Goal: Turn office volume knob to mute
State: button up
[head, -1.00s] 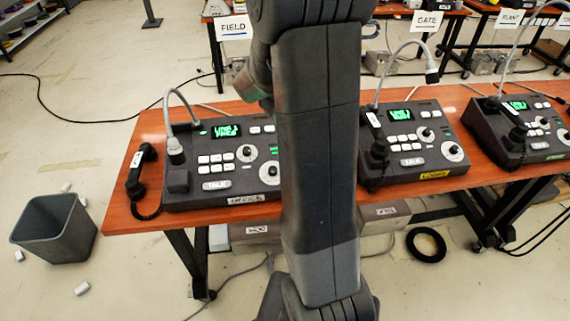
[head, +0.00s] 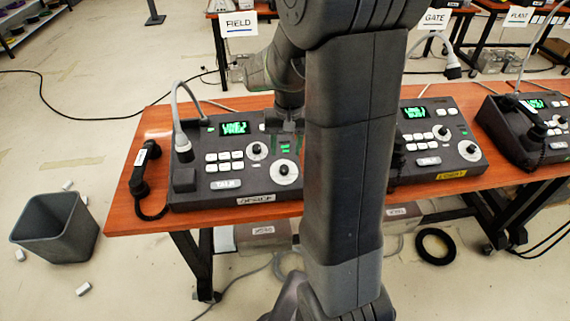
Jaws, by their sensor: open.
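The left console (head: 200,190) is a dark desk unit with a lit green screen, white keys and a TALK bar. Its front label looks like "OFFICE" but is blurred. It has two black knobs on white dials: a smaller upper one (head: 256,151) and a larger lower one (head: 285,172). I cannot read which is volume or where either points. My gripper (head: 287,130) is above the console's right part, behind the larger knob in the picture and apart from both knobs. It is open; its fingers are small and partly merge with the dark console.
A black handset (head: 144,168) lies left of the console, and a gooseneck microphone (head: 180,115) rises at its left side. A grey bin (head: 55,228) stands on the floor.

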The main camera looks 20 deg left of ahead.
aim_at(284, 167)
notch_tip(284, 167, down, 7)
jog(key=shift+s+a+r, duration=0.1)
jog(key=shift+a, duration=0.05)
jog(key=c, duration=1)
